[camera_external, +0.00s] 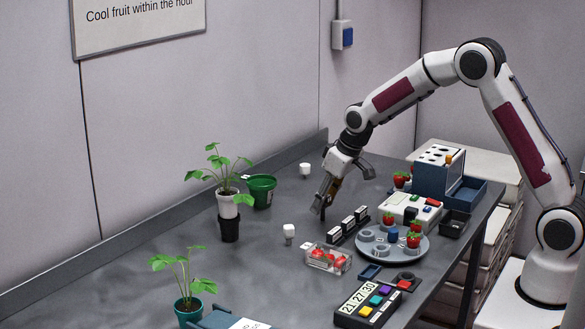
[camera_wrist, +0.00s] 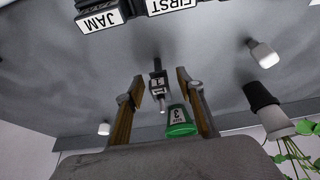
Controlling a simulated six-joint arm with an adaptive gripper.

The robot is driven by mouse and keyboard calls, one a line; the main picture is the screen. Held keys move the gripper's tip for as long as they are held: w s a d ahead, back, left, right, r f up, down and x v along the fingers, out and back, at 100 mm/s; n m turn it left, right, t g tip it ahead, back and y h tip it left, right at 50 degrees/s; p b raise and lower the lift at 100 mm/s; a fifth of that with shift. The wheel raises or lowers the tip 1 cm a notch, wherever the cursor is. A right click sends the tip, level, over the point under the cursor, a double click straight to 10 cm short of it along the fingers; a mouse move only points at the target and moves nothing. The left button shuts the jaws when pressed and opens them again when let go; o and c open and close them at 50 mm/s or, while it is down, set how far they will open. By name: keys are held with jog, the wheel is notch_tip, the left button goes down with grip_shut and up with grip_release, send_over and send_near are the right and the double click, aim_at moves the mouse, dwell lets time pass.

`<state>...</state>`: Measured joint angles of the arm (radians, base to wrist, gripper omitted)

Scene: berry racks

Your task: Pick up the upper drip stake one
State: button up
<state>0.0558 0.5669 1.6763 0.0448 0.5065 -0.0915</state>
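Two small white-headed pieces look like the drip stakes. The upper one (camera_external: 305,169) stands near the back of the table, and it shows at lower left in the wrist view (camera_wrist: 103,128). The lower one (camera_external: 289,232) stands nearer the front, and it shows at upper right in the wrist view (camera_wrist: 263,54). My gripper (camera_external: 325,207) points down at the table, right of both. In the wrist view its fingers (camera_wrist: 160,76) are apart. A small dark piece with a pale label (camera_wrist: 158,92) appears between them; contact cannot be told.
A green pot (camera_external: 262,191) and a potted plant (camera_external: 228,205) stand to the left. A row of labelled blocks (camera_external: 348,224), a clear box of berries (camera_external: 328,259) and a round grey tray (camera_external: 385,257) lie in front. The table between the two white heads is clear.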

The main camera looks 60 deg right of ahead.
jog(key=c, duration=0.8)
jog(key=shift+r, duration=0.15)
jog(key=shift+r, duration=4.9)
